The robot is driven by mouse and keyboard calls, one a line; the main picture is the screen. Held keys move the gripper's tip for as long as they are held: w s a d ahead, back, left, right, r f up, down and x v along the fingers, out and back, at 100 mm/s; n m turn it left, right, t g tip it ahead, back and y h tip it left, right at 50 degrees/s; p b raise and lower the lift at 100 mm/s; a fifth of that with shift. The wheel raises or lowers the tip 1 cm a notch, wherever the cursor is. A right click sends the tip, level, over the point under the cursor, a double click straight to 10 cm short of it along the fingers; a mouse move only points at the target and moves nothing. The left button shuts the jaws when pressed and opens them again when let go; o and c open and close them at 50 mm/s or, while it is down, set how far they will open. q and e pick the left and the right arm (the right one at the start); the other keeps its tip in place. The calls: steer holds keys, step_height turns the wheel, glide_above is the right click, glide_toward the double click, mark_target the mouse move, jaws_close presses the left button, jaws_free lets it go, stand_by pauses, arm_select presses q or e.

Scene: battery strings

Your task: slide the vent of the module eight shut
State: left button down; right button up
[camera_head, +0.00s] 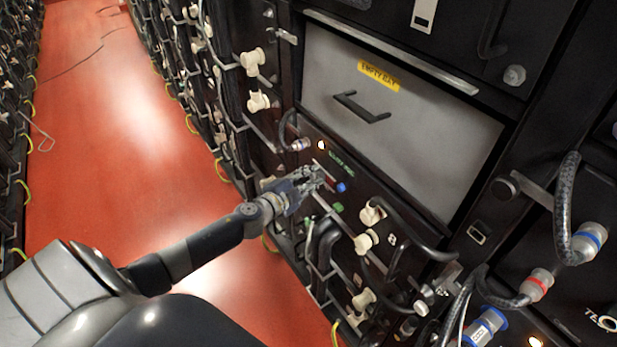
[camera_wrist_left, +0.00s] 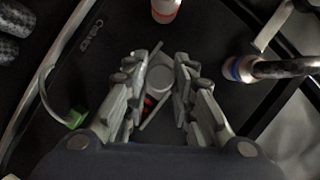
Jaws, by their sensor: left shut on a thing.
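The dark module front below the empty bay carries a small green-lettered label (camera_head: 341,163), too small to read as module eight. My left gripper (camera_head: 322,178) is at this front. In the left wrist view its fingers (camera_wrist_left: 158,75) stand on both sides of a small grey round-ended piece (camera_wrist_left: 131,66), which seems to be the vent's slider; they are shut on it. Thin pale edges and a small red spot (camera_wrist_left: 148,102) show between the fingers. The fingers hide most of the vent, so I cannot tell how far open it is. My right gripper is not in view.
A blue connector (camera_head: 341,187) sits just right of the gripper. A grey drawer front with a yellow label (camera_head: 379,75) is above. Cream plugs (camera_head: 372,213) and a black handle (camera_head: 425,243) stand out to the lower right. The red floor (camera_head: 110,150) is clear.

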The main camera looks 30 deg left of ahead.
mark_target(327, 180)
arm_select(q)
steer(key=d, duration=0.1)
steer(key=s+d, duration=0.1)
steer(key=d+p, duration=0.1)
steer(key=d, duration=0.1)
steer(key=shift+s, duration=0.3)
steer(key=c, duration=1.3)
jaws_free()
steer(key=shift+c, duration=0.2)
steer(key=shift+s, duration=0.15)
steer(key=v, duration=1.1)
steer(key=shift+s+r, duration=0.15)
steer(key=shift+s, duration=0.2)
